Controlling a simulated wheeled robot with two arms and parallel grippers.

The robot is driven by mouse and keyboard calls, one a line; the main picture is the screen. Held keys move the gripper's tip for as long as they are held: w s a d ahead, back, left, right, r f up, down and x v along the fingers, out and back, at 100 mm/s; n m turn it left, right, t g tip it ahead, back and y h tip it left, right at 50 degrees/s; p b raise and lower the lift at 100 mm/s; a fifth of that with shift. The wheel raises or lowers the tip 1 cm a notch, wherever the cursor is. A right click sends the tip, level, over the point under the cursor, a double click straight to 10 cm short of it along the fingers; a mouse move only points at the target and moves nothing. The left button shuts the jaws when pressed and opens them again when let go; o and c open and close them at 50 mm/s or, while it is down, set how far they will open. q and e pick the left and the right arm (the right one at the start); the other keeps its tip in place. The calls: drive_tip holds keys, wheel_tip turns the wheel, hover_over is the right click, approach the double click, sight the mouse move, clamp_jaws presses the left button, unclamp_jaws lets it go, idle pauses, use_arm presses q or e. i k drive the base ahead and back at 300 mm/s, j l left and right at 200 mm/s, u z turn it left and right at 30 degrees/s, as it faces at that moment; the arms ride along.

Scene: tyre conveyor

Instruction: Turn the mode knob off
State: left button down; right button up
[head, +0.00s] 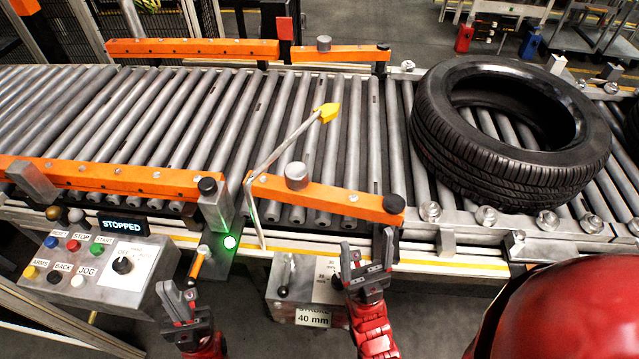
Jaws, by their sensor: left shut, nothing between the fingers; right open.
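The mode knob (122,265) is a black round knob on the right part of the grey control panel (120,292) at lower left. The label above it is too small to read surely. The panel display (123,224) reads "STOPPED". My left gripper (181,290) is shut and empty, right of the panel's right edge and apart from the knob. My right gripper (367,262) is open and empty, in front of the conveyor's near edge, beside a small grey box (285,300) with a "40 mm" label.
Several coloured buttons (73,245) sit left of the knob. An orange-tipped lever (197,263) stands by my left gripper, near a lit green light (229,242). Orange guide bars (330,197) edge the roller conveyor (240,120). A black tyre (500,165) lies on it at right.

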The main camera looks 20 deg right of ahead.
sight(121, 266)
drive_tip(key=k+u, duration=0.2)
drive_tip(key=k, duration=0.2)
drive_tip(key=i+u, duration=0.2)
drive_tip(key=u, duration=0.3)
drive_tip(key=i+l+u, duration=0.1)
drive_tip(key=u, duration=0.4)
drive_tip(key=i+l, duration=0.05)
drive_tip(key=i, duration=0.05)
